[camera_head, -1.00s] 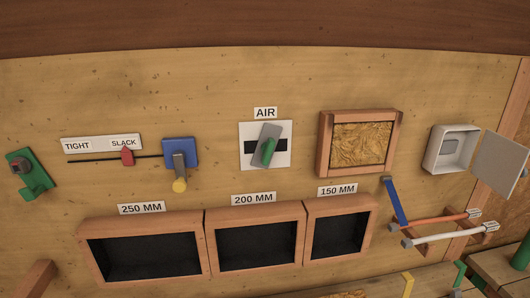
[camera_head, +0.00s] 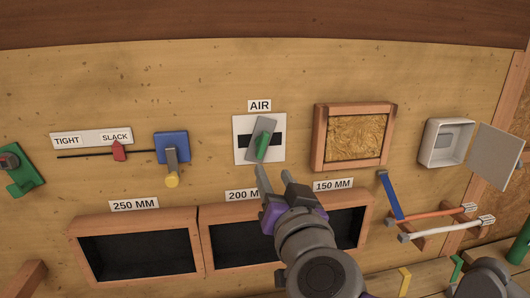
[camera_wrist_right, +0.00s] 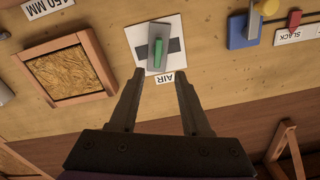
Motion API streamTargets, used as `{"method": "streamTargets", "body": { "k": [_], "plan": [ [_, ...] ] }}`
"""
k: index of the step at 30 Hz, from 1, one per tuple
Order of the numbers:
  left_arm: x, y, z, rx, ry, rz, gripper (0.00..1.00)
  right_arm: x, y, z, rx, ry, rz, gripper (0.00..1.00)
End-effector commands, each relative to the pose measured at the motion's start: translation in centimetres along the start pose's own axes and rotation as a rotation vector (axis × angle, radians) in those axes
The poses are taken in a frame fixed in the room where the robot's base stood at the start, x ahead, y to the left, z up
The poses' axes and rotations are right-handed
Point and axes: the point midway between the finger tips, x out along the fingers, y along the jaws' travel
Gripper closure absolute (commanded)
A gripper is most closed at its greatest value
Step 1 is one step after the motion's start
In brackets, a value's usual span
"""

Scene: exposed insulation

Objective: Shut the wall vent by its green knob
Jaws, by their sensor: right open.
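The wall vent (camera_head: 247,150) is a white square plate under the AIR label, with a dark horizontal slot. A grey plate (camera_head: 256,134) lies tilted across it and covers the slot's middle; dark slot shows at both sides. The green knob (camera_head: 263,146) stands on the grey plate. My right gripper (camera_head: 276,177) is open and empty, just below the vent in the head view. In the right wrist view the vent (camera_wrist_right: 138,38) and green knob (camera_wrist_right: 159,49) lie beyond and between the open fingers (camera_wrist_right: 156,88), apart from them. My left gripper is not in view.
Wooden bins (camera_head: 140,212) line the wall below. A blue block with a yellow-tipped lever (camera_head: 172,160) is left of the vent, and a framed insulation panel (camera_head: 355,137) is right. Orange and white cables (camera_head: 445,229) stick out at lower right.

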Motion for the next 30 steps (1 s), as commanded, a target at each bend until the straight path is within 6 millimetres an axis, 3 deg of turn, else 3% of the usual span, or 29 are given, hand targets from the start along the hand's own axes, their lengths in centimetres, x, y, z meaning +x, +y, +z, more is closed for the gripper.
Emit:
{"method": "streamTargets", "body": {
  "k": [5,18,24,30],
  "plan": [
    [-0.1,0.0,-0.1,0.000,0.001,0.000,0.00,1.1,0.1,-0.7,0.005,0.011,0.021,0.53],
    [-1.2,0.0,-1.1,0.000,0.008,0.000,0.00,8.9,0.2,-0.8,0.005,0.010,0.019,0.53],
    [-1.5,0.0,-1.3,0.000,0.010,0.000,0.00,10.6,0.3,-0.7,0.005,0.010,0.019,0.53],
    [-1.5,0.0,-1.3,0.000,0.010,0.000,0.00,10.8,0.3,-0.6,0.006,0.009,0.018,0.53]
  ]
}}
